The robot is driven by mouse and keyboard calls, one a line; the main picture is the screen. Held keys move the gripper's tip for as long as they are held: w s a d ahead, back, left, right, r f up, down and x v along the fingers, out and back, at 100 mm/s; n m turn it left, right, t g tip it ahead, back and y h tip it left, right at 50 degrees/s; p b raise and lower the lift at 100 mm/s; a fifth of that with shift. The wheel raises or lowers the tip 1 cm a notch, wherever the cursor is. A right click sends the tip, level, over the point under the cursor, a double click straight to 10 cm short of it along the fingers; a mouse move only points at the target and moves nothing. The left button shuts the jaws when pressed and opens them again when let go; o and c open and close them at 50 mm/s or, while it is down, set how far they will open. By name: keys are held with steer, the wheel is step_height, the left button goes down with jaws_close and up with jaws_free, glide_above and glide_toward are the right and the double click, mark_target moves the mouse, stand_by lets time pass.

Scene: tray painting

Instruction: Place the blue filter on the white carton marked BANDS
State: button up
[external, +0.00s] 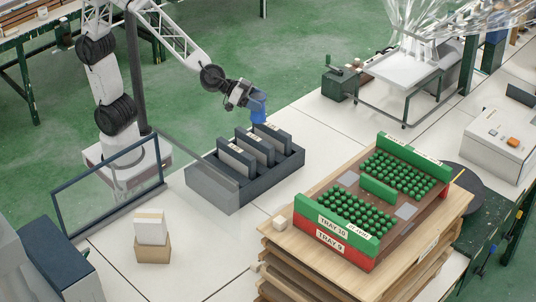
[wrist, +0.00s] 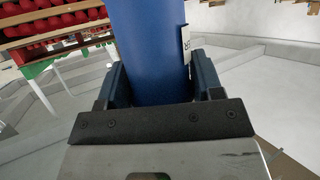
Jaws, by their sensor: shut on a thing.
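The blue filter (external: 259,108) is held by my gripper (external: 254,102) above the far end of the dark rack. In the wrist view the blue filter (wrist: 146,50) is a smooth blue body between the two dark fingers of my gripper (wrist: 162,88), with a white label on its right side. My gripper is shut on it. A white carton (external: 150,228) stands on top of a brown box (external: 153,250) at the lower left of the table. Its lettering is too small to read, so I cannot tell if it says BANDS.
A dark grey rack (external: 205,188) with several upright panels stands below my gripper. A clear framed screen (external: 108,190) stands left of it. A wooden stack (external: 400,258) carries a green and red tray (external: 340,240). White table is bare between the carton and that stack.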

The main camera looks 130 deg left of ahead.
steer(key=w+d+m+t+h, duration=0.2)
steer(key=d+m+h, duration=0.45)
steer(key=d, duration=3.15)
steer(key=s+d+m+h, duration=0.2)
steer(key=s+d+h, duration=0.15)
steer(key=d, duration=0.85)
steer(key=shift+y, duration=0.3)
steer(key=shift+s+d+f, duration=0.1)
steer(key=shift+s+f, duration=0.15)
steer(key=shift+f, duration=1)
steer(key=shift+s+f, duration=0.2)
steer(key=shift+f, duration=1)
steer(key=shift+f, duration=0.1)
step_height(320, 180, down, 6)
steer(key=shift+f, duration=1.9)
steer(key=shift+f, duration=0.15)
